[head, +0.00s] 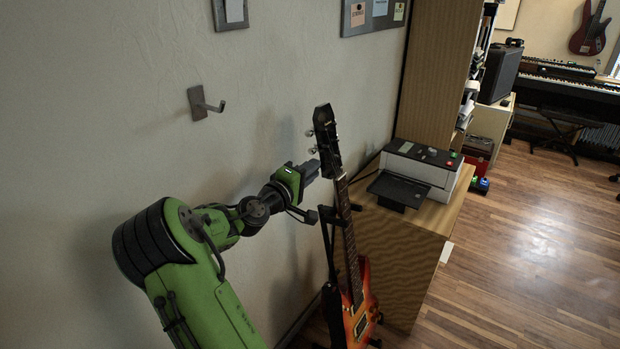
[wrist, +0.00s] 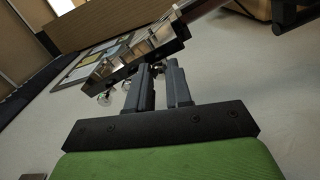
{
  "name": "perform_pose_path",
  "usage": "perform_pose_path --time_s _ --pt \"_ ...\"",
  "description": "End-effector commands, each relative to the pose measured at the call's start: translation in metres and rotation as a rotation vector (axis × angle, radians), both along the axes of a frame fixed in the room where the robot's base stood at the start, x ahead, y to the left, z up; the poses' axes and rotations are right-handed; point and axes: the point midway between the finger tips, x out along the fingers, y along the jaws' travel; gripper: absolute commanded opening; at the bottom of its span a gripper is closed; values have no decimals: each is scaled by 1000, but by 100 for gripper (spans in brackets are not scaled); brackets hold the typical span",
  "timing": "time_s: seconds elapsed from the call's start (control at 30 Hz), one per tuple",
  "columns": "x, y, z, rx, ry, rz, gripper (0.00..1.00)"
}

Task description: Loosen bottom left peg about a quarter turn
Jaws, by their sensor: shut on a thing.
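The electric guitar's dark headstock (head: 325,140) stands upright in the head view, above a long fretted neck and a sunburst body (head: 360,310). Two silver pegs (head: 309,132) show on its left edge above my gripper (head: 316,169). My gripper reaches in from the left, its fingertips at the lower left edge of the headstock. It is shut on the bottom left peg, which the fingers hide. In the wrist view the two grey fingers (wrist: 161,70) meet the headstock's edge (wrist: 135,62), with other pegs (wrist: 105,98) to their left.
The guitar leans in a black stand (head: 328,222) close to the wall. A wall hook (head: 204,104) sticks out at the upper left. A white printer (head: 425,168) stands on a wooden cabinet (head: 400,255) to the right. Wooden floor (head: 530,240) is open farther right.

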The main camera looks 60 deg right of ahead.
Motion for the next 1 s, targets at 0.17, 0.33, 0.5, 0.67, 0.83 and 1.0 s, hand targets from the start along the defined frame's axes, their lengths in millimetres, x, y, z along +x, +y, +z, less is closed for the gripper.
perform_pose_path --time_s 0.17,0.33,0.5,0.67,0.83,1.0 --pt "0 0 -2 -5 -57 1 0" --pt "0 0 -2 -8 -82 0 0" --pt "0 0 -2 -8 -86 0 0" --pt "0 0 -2 -8 -85 0 0" --pt "0 0 -2 -8 -84 0 33" --pt "0 0 -1 -10 -84 0 45"
